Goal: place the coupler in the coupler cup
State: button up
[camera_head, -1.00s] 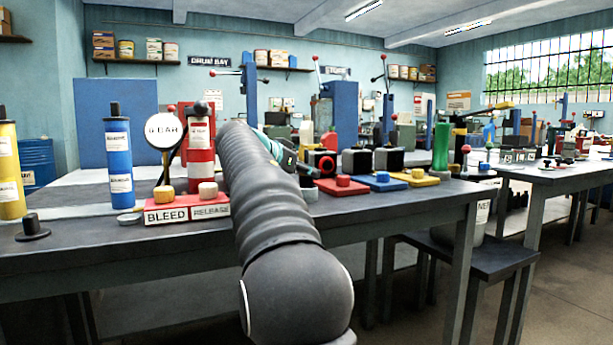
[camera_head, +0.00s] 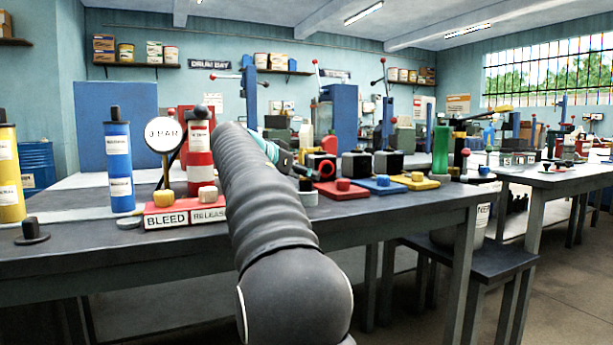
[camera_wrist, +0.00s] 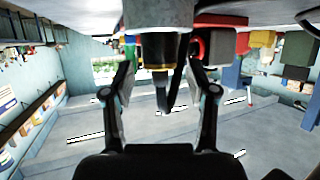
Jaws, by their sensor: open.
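The coupler (camera_wrist: 160,74) is a dark cylinder with a brass-coloured ring. In the wrist view, which is upside down, it sits end-on at the grey coupler cup (camera_wrist: 158,18), apparently with its end in the cup. In the head view the grey cup (camera_head: 308,198) stands on the bench beside the red pad, with the dark coupler (camera_head: 306,184) above it. My gripper (camera_wrist: 160,82) is open, with one finger on each side of the coupler and visible gaps. My arm hides part of the bench, and the exact seating depth is unclear.
Red (camera_head: 341,190), blue (camera_head: 380,186) and yellow (camera_head: 415,182) pads with knobs lie right of the cup. Black blocks (camera_head: 356,165) stand behind. The BLEED/RELEASE box (camera_head: 185,215), gauge (camera_head: 164,135) and blue cylinder (camera_head: 119,165) stand left of my arm.

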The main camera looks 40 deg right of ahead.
jog(key=v, duration=1)
jog(key=shift+a+r, duration=0.15)
jog(key=shift+a, duration=0.2)
